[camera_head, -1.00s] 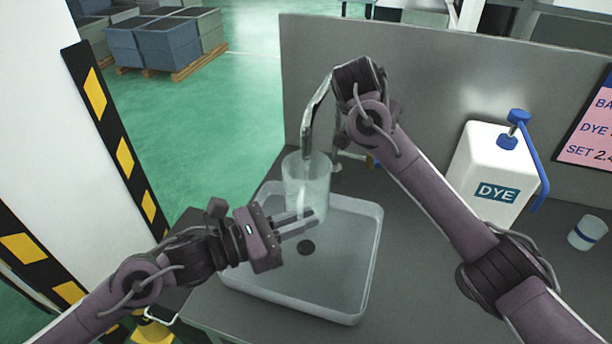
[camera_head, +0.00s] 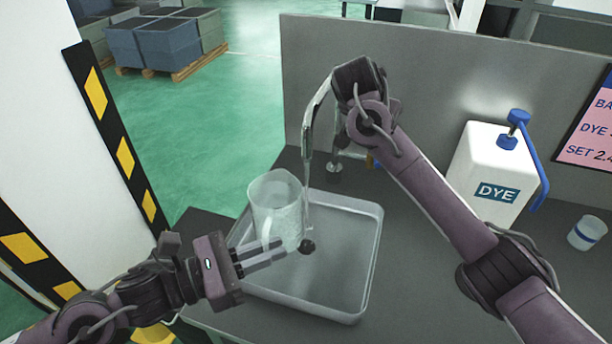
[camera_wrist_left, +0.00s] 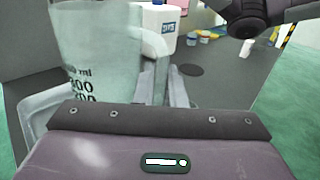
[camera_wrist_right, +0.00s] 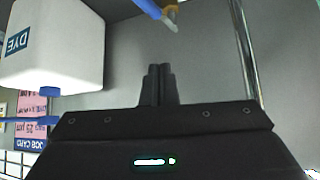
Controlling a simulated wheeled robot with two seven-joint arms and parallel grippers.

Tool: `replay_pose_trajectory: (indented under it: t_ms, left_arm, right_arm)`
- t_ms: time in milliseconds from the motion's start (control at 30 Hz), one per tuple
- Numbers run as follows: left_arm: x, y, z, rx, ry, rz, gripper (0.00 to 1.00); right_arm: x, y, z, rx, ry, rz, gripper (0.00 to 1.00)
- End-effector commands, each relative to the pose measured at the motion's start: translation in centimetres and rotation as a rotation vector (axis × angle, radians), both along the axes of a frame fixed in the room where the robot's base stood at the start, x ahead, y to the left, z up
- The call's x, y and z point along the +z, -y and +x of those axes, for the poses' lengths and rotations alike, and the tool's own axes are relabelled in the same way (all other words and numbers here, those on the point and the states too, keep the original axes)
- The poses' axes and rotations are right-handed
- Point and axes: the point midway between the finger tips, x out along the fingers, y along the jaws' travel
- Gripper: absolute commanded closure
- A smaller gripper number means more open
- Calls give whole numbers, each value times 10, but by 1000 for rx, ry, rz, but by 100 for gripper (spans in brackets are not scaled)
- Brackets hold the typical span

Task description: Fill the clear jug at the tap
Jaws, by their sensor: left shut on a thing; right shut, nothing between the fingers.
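The clear jug (camera_head: 274,205) is over the left part of the sink tray (camera_head: 345,300), slightly tilted in the head view. My left gripper (camera_head: 282,252) is shut on its handle. In the left wrist view the jug (camera_wrist_left: 95,55) shows dark volume marks; its water level is unclear. The chrome tap (camera_head: 310,115) is above and right of the jug. A thin stream (camera_head: 307,190) falls from the spout, beside the jug, towards the drain (camera_head: 306,247). My right gripper (camera_wrist_right: 158,85) is shut and empty; in the head view its arm largely hides it beside the tap.
A white DYE container (camera_head: 490,170) with a blue pump stands right on the grey counter. A small cup with a blue band (camera_head: 587,232) stands farther right. A grey panel (camera_head: 430,80) closes off the back. A striped post (camera_head: 110,130) stands left.

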Motion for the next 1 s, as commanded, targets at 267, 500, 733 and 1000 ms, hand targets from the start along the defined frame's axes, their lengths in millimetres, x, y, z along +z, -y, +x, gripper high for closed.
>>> replay_pose_trajectory:
  t_ms: [267, 500, 733, 1000]
  left_arm:
    - [1, -1, -1, 1, 2, -1, 100]
    - [1, -1, -1, 1, 3, -2, 100]
    - [1, -1, 0, 1, 3, -2, 100]
    - [1, -1, 0, 1, 3, -2, 100]
  right_arm:
    - [0, 0, 0, 0, 0, 0, 100]
    - [-20, -15, 5, 154, 4, -58, 100]
    - [-60, -50, 10, 525, 66, -273, 100]
    - [-91, -76, -5, 830, 155, -663, 100]
